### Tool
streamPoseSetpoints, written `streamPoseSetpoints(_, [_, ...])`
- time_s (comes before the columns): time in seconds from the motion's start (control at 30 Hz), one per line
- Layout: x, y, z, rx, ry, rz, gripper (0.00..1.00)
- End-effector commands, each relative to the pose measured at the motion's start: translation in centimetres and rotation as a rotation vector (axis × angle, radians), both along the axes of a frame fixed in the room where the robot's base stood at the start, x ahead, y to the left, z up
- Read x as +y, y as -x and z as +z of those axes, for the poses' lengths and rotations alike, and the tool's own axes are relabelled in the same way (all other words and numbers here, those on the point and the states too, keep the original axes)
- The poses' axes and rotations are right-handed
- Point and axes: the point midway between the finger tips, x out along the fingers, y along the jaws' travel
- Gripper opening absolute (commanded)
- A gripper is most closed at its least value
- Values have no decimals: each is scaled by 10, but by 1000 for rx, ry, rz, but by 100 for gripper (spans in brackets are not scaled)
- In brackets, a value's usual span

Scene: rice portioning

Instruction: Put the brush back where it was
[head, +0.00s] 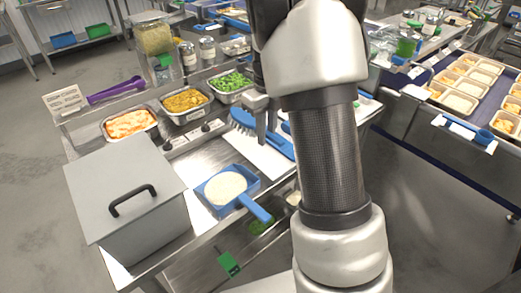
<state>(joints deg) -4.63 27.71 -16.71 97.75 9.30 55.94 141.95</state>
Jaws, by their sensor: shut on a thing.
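The blue brush (243,118) is near the back right of the steel counter, its bristled head toward the left and its handle running down to the right. My gripper (263,132) points down over the brush and is shut on it. My arm hides part of the area to the right. The brush is over or on a white mat (258,158); I cannot tell whether it touches it.
A blue scoop with rice (226,187) lies front of the mat. A grey lidded box (128,195) stands at the front left. Food pans (186,101) line the back. Purple utensils (115,90) lie at the back left. Trays of portions (460,85) are on the right.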

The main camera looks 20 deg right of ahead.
Motion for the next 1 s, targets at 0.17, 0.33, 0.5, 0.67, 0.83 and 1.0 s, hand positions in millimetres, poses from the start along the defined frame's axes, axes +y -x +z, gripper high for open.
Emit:
streamPoseSetpoints(0.17, [0,0,-22,0,0,1,0])
streamPoseSetpoints(0.33, [0,1,-48,3,-1,1,0])
streamPoseSetpoints(0.5, [0,0,-66,-1,0,2,0])
streamPoseSetpoints(0.67, [0,0,-65,-2,0,2,0])
streamPoseSetpoints(0.83, [0,0,-68,-1,1,2,0])
streamPoseSetpoints(1.0, [0,0,-68,-1,1,3,39])
